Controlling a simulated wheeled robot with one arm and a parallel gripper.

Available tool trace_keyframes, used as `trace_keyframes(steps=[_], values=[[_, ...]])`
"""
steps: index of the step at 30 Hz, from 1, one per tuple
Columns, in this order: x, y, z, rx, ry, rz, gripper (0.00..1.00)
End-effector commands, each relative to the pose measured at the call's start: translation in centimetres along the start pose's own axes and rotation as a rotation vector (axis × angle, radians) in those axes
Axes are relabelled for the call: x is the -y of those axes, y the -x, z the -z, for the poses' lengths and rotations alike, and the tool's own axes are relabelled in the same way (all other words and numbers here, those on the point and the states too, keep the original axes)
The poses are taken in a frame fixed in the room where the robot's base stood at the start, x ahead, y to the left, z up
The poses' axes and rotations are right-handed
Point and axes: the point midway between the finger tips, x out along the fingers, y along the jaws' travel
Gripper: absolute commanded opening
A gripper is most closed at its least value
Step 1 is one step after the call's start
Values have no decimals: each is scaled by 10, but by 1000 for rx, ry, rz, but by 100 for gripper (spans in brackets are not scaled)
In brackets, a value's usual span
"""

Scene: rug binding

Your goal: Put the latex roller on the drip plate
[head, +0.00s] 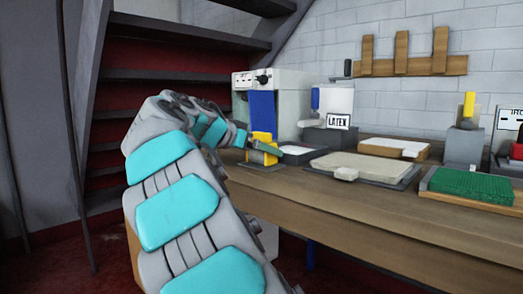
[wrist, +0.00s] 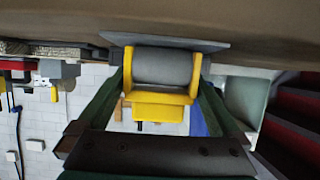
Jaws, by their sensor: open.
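The latex roller, a grey cylinder in a yellow frame, fills the middle of the wrist view (wrist: 163,67) and shows as a yellow shape in the head view (head: 261,148). A thin grey plate, which looks like the drip plate (head: 262,164), lies at the table's left end; its edge shows in the wrist view (wrist: 190,42). The roller stands upright at the plate and appears to rest on it, though the contact is not clear. My gripper (wrist: 166,66) is open, one finger on each side of the roller. In the head view my arm partly hides this area.
A dark tray with pale contents (head: 298,151) stands right beside the plate, near the LATEX sign (head: 339,122). A grey machine with a blue panel (head: 262,104) stands behind. A beige slab (head: 365,168) and a green mat (head: 470,184) lie further right on the wooden table (head: 330,199).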

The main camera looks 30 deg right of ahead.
Motion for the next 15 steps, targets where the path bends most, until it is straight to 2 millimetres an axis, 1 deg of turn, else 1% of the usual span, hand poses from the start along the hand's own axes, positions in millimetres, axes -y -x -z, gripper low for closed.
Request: trace_keyframes(steps=[12,15], values=[[2,84,1,-4,-1,6,100],[2,99,0,-3,0,4,100]])
